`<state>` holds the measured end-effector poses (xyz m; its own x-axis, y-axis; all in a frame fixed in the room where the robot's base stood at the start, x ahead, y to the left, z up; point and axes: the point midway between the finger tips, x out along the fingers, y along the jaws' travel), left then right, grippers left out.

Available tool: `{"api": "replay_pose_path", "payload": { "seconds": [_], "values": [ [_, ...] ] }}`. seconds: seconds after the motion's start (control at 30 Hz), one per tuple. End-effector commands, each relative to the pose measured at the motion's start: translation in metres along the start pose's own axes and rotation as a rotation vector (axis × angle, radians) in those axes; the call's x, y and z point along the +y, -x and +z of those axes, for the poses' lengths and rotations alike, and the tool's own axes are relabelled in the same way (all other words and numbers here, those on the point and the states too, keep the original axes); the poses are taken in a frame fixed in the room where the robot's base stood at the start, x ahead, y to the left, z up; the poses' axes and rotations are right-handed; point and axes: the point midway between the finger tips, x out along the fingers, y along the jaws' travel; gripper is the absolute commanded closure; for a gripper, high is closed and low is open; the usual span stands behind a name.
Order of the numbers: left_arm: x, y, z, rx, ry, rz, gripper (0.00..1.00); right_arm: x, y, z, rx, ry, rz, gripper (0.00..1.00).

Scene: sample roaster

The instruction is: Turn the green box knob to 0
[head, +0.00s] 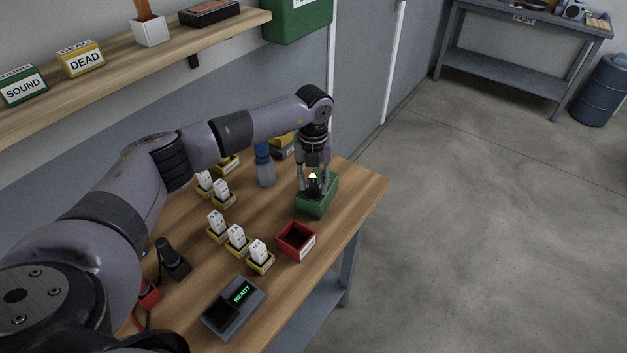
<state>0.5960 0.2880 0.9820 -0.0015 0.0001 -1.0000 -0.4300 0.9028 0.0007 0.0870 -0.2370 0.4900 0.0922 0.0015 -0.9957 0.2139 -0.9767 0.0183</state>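The green box (319,203) stands on the wooden bench near its far right corner. A dark knob (313,184) with a pale top shows on it, partly hidden by my gripper; its marks and setting are too small to read. My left gripper (313,187) points down over the green box from above. Its two fingers are spread, one on each side of the knob; I cannot tell whether they touch it. My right gripper is not in view.
A red open box (296,240), white-labelled pieces in yellow holders (236,239), a blue-capped bottle (264,167) and a READY display unit (233,307) share the bench (352,190). A shelf (110,80) runs along the wall. The floor at right is clear.

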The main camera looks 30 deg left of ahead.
Motion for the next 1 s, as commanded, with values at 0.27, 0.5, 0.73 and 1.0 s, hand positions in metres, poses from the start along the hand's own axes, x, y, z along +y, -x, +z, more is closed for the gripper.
{"api": "replay_pose_path", "payload": {
  "seconds": [0.27, 0.5, 0.73, 1.0],
  "values": [
    [0.0, 0.046, 0.002, -0.005, 0.001, -0.003, 0.66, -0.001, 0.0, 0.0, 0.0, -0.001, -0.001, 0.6],
    [-0.001, 0.095, 0.001, -0.004, -0.001, -0.003, 0.66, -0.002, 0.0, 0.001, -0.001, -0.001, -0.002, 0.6],
    [0.0, 0.116, 0.001, -0.002, 0.001, -0.001, 0.66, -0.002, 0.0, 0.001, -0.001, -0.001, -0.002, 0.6],
    [0.0, 0.119, 0.001, -0.001, 0.001, -0.001, 0.66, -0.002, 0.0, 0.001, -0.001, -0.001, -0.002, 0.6]
  ]
}}
